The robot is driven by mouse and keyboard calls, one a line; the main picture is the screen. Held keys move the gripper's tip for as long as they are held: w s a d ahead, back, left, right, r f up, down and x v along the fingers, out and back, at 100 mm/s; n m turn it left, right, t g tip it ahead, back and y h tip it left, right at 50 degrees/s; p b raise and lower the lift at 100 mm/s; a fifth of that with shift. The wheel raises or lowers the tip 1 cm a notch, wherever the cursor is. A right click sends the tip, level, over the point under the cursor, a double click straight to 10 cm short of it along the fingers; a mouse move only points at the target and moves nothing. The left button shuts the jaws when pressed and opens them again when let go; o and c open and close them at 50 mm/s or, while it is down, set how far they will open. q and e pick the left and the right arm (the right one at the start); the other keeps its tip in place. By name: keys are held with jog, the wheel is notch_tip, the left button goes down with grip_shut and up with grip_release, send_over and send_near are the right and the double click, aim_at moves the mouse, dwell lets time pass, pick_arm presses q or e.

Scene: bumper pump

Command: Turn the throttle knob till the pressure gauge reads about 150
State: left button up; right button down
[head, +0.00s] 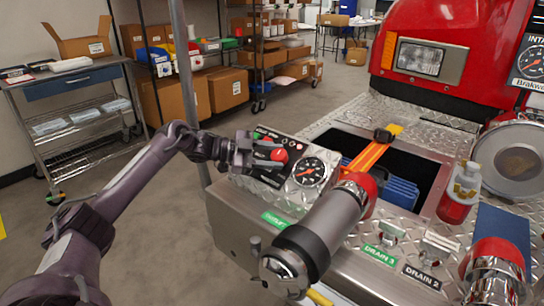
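The red throttle knob (279,155) sits on the black control panel at the left end of the bumper. The pressure gauge (309,172), a round white-and-black dial, is just right of it; its needle and numbers are too small to read for sure. My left gripper (272,154) reaches in from the left at the knob. Its two fingers are apart, one on the far side and one on the near side of the knob. Whether they touch it I cannot tell. The fingers hide part of the knob and panel. My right gripper is not in view.
A grey and black nozzle (327,225) lies across the bumper right of the gauge. An orange strap (372,150) crosses the open bumper tray behind it. The red truck front (440,25) rises behind. A metal cart (75,75) stands at the far left.

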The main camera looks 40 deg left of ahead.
pick_arm(q)
jog(key=o, duration=0.4)
jog(key=shift+d, duration=0.1)
jog(key=shift+s+a, duration=0.15)
jog(key=shift+a, duration=0.15)
jog(key=v, duration=0.7)
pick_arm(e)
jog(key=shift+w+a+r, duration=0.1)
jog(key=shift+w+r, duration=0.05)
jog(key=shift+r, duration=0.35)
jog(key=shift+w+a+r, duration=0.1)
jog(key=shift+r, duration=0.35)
pick_arm(q)
jog(key=shift+r, duration=0.1)
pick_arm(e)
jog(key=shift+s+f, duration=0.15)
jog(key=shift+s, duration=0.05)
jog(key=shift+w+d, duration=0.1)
